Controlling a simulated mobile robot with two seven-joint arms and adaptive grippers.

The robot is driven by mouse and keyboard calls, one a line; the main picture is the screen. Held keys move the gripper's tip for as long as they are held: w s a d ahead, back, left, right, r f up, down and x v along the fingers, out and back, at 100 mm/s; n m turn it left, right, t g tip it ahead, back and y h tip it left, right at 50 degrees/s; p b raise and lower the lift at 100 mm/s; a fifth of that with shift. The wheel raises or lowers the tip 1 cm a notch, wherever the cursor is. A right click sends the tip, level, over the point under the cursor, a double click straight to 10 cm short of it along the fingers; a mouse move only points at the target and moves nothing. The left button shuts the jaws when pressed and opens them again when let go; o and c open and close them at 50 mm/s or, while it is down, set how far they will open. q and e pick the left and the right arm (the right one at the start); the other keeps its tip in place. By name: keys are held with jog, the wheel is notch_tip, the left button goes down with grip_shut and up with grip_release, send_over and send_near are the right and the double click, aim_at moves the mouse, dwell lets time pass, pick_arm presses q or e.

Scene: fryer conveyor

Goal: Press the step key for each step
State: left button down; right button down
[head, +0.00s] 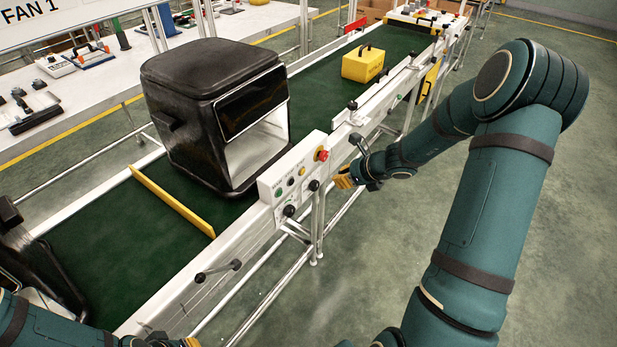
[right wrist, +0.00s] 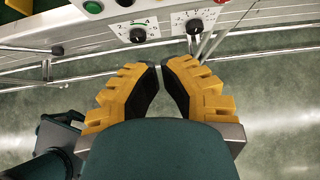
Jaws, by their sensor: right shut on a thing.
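A white control panel (head: 285,190) stands on the conveyor's near rail, with a red button (head: 321,154), small coloured buttons and black knobs. I cannot tell which is the step key. My right gripper (head: 341,182) is beside the panel's right end. Its yellow fingers (right wrist: 161,66) are drawn together; what they hold cannot be made out, and they look apart from the knobs. My left gripper (head: 188,342) is mostly cut off at the bottom edge.
A black box-shaped fryer (head: 205,85) with an open white interior sits on the green conveyor belt (head: 105,240). A yellow bar (head: 172,200) crosses the belt. A yellow case (head: 363,64) sits farther along. The floor right of the conveyor is clear.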

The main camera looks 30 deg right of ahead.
aim_at(303, 172)
jog(key=shift+w+a+r+b+x, duration=0.15)
jog(key=shift+w+r+b+x, duration=0.2)
jog(key=shift+x, duration=1.8)
jog(key=shift+w+a+r+b+x, duration=0.15)
jog(key=shift+w+r+b+x, duration=0.15)
jog(key=shift+x, duration=1.85)
jog(key=shift+w+a+r+b+x, duration=0.15)
jog(key=shift+w+r+b+x, duration=0.2)
jog(key=shift+x, duration=1.8)
